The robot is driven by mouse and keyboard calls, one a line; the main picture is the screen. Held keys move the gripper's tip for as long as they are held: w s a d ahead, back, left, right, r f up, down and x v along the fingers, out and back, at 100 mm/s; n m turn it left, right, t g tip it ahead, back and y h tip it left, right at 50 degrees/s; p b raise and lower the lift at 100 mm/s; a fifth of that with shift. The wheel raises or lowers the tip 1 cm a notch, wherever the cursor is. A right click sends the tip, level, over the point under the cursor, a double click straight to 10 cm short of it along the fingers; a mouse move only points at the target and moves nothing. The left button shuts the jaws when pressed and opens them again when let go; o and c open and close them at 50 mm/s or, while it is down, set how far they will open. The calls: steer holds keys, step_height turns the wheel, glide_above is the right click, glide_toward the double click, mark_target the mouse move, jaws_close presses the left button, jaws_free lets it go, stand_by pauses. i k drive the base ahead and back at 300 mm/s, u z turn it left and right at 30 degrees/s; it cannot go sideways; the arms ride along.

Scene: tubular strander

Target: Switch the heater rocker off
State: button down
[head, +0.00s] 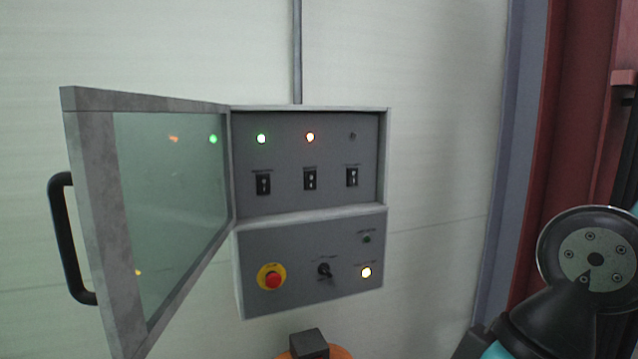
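A grey control box is mounted on the wall, and its upper panel (285,200) carries three black rocker switches in a row: left (263,184), middle (310,179) and right (352,176). The labels above them are too small to read, so I cannot tell which is the heater rocker. The lamp above the left rocker is lit green (262,139). The one above the middle rocker is lit orange-red (310,137). The one above the right rocker is dark (352,136). My gripper is not in view; only part of my arm shows at the lower right.
A framed glass door (88,200) with a black handle (68,240) stands open to the left. The lower panel has a red emergency button (273,280), a black selector knob (325,270) and a lit lamp (366,272). An orange and dark object (310,345) shows at the bottom edge.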

mark_target(310, 177)
steer(key=z, duration=0.3)
steer(key=i, duration=1)
steer(key=u, duration=0.35)
